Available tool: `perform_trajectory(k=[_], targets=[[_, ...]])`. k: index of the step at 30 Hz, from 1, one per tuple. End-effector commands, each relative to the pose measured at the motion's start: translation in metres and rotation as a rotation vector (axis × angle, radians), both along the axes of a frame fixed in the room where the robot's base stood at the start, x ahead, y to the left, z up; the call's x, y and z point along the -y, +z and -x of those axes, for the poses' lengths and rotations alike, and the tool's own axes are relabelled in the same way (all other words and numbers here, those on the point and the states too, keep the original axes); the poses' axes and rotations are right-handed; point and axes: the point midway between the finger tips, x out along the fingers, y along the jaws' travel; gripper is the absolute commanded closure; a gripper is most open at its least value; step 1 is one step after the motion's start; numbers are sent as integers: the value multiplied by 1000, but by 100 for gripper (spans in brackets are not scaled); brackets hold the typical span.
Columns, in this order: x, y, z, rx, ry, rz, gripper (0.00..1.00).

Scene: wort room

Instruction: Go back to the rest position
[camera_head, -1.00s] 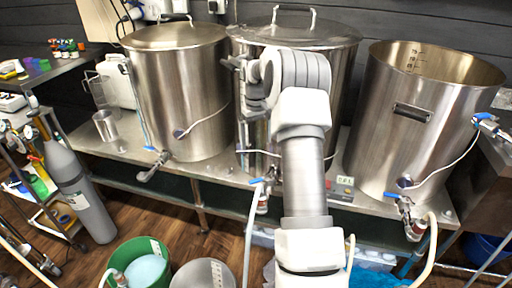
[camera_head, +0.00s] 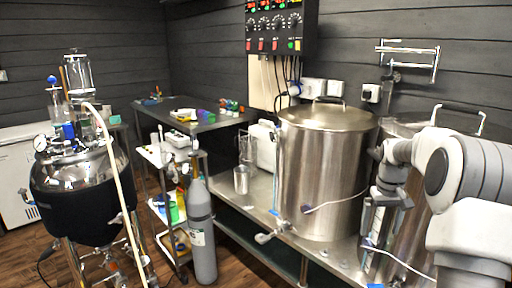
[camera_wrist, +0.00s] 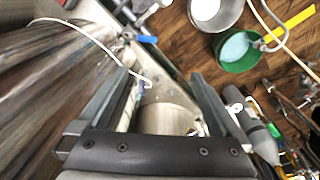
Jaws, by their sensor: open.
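My gripper (camera_wrist: 158,80) is open in the wrist view, with two dark fingers apart and nothing held between them. A round metal vessel (camera_wrist: 168,118) shows below the gap, partly hidden by the gripper body. In the head view my arm comes in from the right, and my gripper (camera_head: 386,196) hangs in front of the middle steel kettle (camera_head: 412,240). Whether it touches the kettle I cannot tell. The left lidded kettle (camera_head: 322,170) stands upright on the steel bench, left of my gripper.
A grey gas cylinder (camera_head: 201,235) stands by a small cart on the floor. A black-jacketed tank (camera_head: 85,195) is at left. A metal cup (camera_head: 241,180) sits on the bench (camera_head: 240,205). A green bucket (camera_wrist: 237,66) is on the wooden floor, and a control box (camera_head: 280,30) hangs above.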

Motion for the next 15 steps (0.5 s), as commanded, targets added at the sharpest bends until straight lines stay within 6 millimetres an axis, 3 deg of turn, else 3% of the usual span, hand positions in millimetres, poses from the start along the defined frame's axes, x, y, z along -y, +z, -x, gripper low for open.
perform_trajectory(k=[1,6,15], targets=[[-13,16,6,14,11,13,0],[-49,55,29,57,32,41,0],[-107,106,85,139,57,71,0]])
